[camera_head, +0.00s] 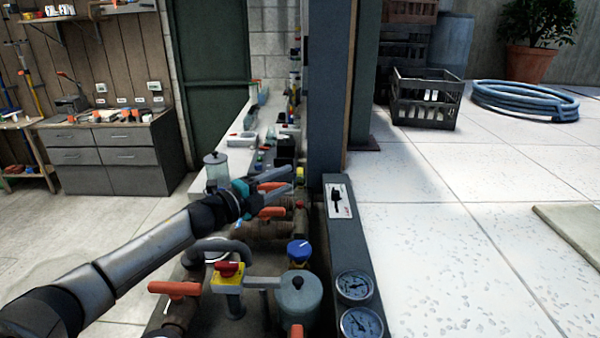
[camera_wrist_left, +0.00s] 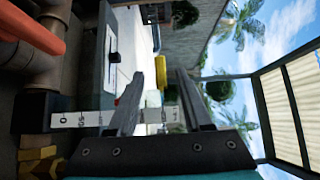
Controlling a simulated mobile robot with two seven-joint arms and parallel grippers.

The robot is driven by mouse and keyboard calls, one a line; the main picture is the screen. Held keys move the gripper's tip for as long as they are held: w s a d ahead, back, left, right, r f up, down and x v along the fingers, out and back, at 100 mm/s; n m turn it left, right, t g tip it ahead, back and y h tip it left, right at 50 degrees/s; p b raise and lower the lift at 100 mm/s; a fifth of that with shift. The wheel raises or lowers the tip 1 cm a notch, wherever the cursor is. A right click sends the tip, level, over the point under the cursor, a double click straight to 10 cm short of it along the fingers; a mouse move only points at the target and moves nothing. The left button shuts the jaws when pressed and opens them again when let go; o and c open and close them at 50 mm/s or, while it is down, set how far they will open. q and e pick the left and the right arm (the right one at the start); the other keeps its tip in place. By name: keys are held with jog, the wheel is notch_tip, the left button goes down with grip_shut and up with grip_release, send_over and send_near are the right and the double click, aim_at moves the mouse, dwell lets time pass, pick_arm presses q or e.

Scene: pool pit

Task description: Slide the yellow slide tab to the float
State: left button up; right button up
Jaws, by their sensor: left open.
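My left gripper (camera_head: 291,179) reaches in from the left over the pipework, open, fingers pointing right. The yellow slide tab (camera_head: 301,171) is a small yellow piece by its fingertips, partly hidden. A white marked strip (camera_wrist_left: 75,119) runs across behind the fingers, close to the tab. Its lettering is only partly readable, so I cannot make out the float position. My right gripper is not in view.
Orange-handled valves (camera_head: 175,289), a blue knob (camera_head: 299,251), a grey canister (camera_head: 298,298) and two gauges (camera_head: 354,285) crowd the pit below the arm. A grey panel with a black lever (camera_head: 337,200) stands right of the gripper. White tiled floor lies open at right.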

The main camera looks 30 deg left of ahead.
aim_at(300, 169)
pick_arm(q)
jog(key=shift+x, duration=3)
grip_shut()
